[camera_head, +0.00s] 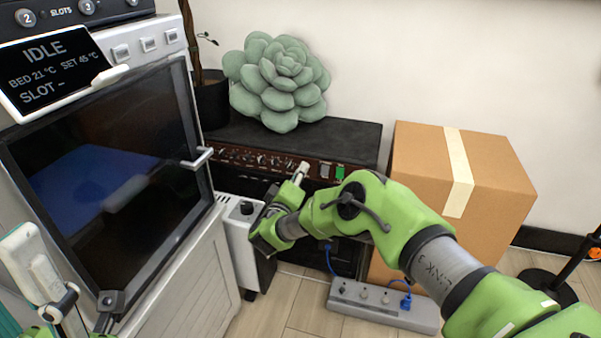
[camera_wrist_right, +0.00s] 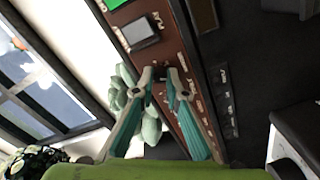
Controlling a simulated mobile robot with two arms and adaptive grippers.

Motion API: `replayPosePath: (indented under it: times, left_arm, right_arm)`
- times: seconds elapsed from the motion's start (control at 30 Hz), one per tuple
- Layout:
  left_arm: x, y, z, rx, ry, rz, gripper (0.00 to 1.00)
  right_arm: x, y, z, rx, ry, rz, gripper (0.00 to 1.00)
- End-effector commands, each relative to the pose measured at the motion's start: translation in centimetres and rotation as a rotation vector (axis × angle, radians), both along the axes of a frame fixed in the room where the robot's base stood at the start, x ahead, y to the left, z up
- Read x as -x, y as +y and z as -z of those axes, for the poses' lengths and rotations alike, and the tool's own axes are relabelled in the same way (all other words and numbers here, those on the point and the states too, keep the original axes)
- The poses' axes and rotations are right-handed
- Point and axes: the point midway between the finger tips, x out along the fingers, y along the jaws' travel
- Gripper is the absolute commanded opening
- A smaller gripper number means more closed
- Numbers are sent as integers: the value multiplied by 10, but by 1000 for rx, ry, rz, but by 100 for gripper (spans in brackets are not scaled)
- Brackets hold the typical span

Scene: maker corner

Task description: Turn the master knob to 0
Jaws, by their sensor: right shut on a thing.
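A black amplifier (camera_head: 345,141) with a reddish-brown control panel (camera_head: 232,155) stands against the wall. A row of small knobs and pale lettering runs along the panel. My right gripper (camera_head: 303,169) reaches the panel's right part, left of a grey switch and a green light. In the right wrist view my right gripper (camera_wrist_right: 163,78) has its fingertips close together at the panel, shut on what appears to be the master knob. The fingertips mostly hide the knob, and its pointer setting cannot be read. My left gripper (camera_head: 45,270) seems partly in view at the lower left; its opening is unclear.
A green succulent (camera_head: 278,85) sits on the amplifier. A cardboard box (camera_head: 500,180) stands to its right, and a power strip (camera_head: 350,293) lies on the floor in front. A machine with a dark door (camera_head: 198,158) and a white heater-like unit (camera_head: 237,240) crowd the left.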

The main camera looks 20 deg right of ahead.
Motion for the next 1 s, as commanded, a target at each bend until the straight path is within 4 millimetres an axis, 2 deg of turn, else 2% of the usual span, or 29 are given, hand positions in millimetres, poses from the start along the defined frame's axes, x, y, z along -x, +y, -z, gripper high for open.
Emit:
replayPosePath:
  times: [0.4, 0.43, 0.5, 0.87, 1.0]
  left_arm:
    - [0, -1, 1, -5, 0, 1, 40]
    - [0, -1, 1, -5, 0, 1, 40]
    - [0, -1, 1, -5, -1, 1, 40]
    - [0, 1, -1, 4, -6, -3, 40]
    - [0, 1, -1, 1, -5, -2, 40]
  right_arm:
    - [1, 0, 2, 4, 6, -1, 0]
    - [1, 0, 2, 4, 6, -1, 16]
    - [1, 0, 2, 4, 6, -1, 30]
    - [1, 1, 1, 4, 4, 0, 30]
    - [10, 8, 1, 4, 7, -2, 30]
